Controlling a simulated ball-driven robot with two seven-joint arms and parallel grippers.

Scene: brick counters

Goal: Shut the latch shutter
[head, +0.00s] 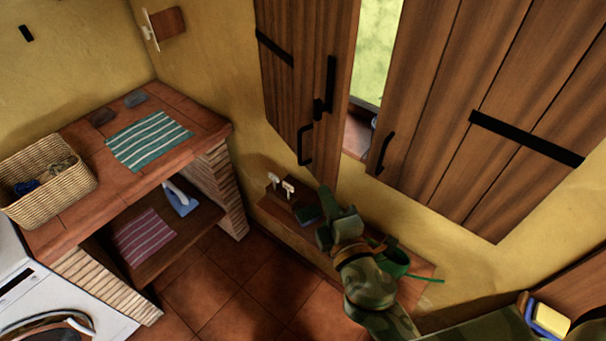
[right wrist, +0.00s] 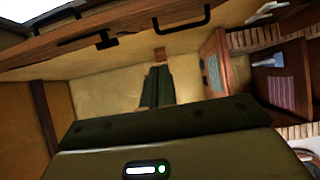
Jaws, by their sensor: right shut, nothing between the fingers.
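The wooden shutter has two leaves with a gap between them. The left leaf (head: 290,75) carries a black upright latch bar (head: 330,85) and a black handle (head: 304,145). The right leaf (head: 500,80) stands swung outward from the window and has its own black handle (head: 385,153). My right gripper (head: 326,192) is shut and empty, just below the lower edge of the left leaf. Its closed fingers (right wrist: 158,87) show in the right wrist view, with a black handle (right wrist: 182,18) above and apart from them. My left gripper is not in view.
A low wall shelf (head: 270,207) with small items and a green watering can (head: 393,260) lie below the shutter, close to my right arm. A brick counter (head: 75,220) with a wicker basket (head: 45,190) is at left. The tiled floor between is clear.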

